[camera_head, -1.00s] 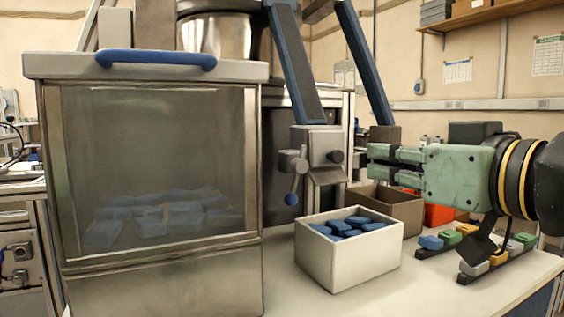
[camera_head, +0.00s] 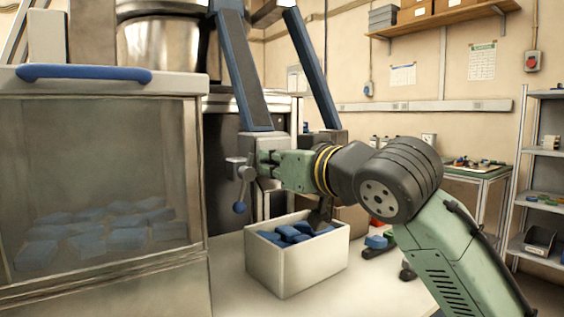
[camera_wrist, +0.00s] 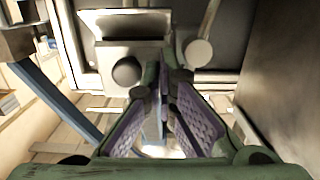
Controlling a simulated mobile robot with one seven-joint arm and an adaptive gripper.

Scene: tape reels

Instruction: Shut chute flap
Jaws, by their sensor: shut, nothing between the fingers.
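The chute (camera_head: 268,143) is a grey metal block at the foot of the blue-sided sloping legs. A lever with a blue ball (camera_head: 239,208) hangs at its left. My green gripper (camera_head: 262,160) points left at the chute and covers much of its front. In the wrist view, my gripper's fingers (camera_wrist: 166,82) come together with nothing held. A pale metal plate with a raised lip (camera_wrist: 125,24) is ahead, with a dark round knob (camera_wrist: 127,70) below it. I cannot tell which part is the flap or whether the fingertips touch it.
A white bin (camera_head: 300,268) of blue pieces stands on the bench below my gripper. A large clear-fronted hopper (camera_head: 100,140) with a blue handle and blue pieces inside stands at left. Shelves (camera_head: 545,165) are at right, with open floor before them.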

